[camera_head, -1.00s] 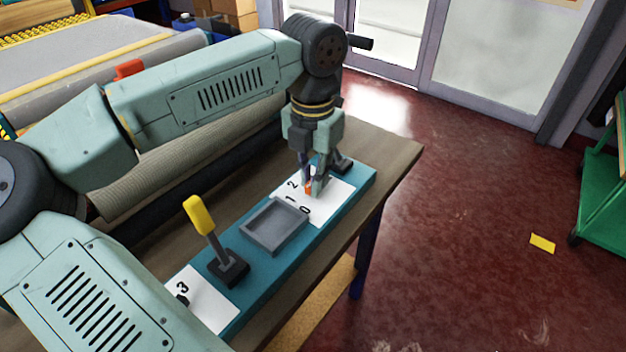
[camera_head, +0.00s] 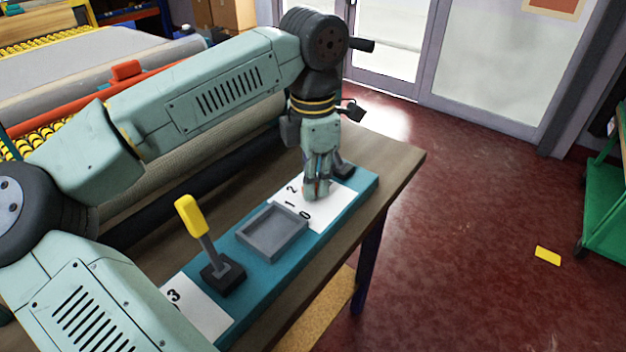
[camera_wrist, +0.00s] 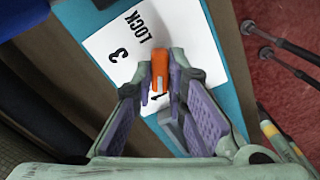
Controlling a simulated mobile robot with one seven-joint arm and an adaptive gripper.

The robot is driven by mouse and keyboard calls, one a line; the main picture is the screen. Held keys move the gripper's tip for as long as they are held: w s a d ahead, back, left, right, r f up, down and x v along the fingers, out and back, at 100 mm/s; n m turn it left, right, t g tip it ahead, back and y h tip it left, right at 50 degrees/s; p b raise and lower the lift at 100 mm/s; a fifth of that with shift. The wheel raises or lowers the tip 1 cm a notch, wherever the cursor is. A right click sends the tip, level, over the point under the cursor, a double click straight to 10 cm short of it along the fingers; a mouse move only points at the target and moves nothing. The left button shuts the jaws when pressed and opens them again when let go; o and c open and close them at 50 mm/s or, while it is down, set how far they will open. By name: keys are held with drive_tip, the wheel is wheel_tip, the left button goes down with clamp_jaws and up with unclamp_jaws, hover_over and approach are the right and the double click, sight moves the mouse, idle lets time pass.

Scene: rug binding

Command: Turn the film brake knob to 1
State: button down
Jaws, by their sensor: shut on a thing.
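The orange knob (camera_wrist: 160,63) stands on a white dial card (camera_wrist: 200,40) in the wrist view. The card shows 3 and LOCK; another mark beside the knob is partly covered by a finger. In the head view the card (camera_head: 322,212) shows 2, 1 and 0, and the knob is mostly hidden behind the fingers. My gripper (camera_head: 317,190) points down over this card. In the wrist view my gripper (camera_wrist: 161,84) has its fingers on both sides of the knob, shut on it. Which number the knob points to I cannot tell.
The teal panel (camera_head: 258,277) lies on a wooden table (camera_head: 395,160). It also carries a grey tray (camera_head: 273,233) and a yellow-handled lever (camera_head: 190,215) beside a second card (camera_head: 197,308). A rug roll lies behind.

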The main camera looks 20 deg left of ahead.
idle(0.4)
drive_tip(key=c, duration=1.6)
unclamp_jaws()
wheel_tip(320, 180, up, 12)
